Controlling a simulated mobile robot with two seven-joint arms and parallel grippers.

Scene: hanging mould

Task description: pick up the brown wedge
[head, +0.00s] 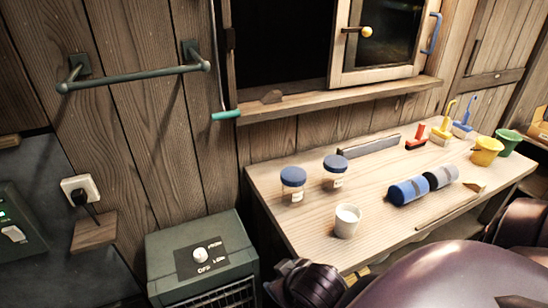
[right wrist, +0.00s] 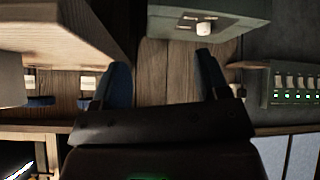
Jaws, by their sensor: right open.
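No wedge shows in that view. My left gripper is not in view.
The workbench (head: 270,187) holds two blue-lidded jars (head: 292,184), a white cup (head: 346,222), blue and grey rolls (head: 408,191), brushes and small buckets (head: 486,151). A green heater (head: 203,251) stands left. A teal-handled cord (head: 225,115) hangs beside the sill; a rail (head: 135,77) is on the wall.

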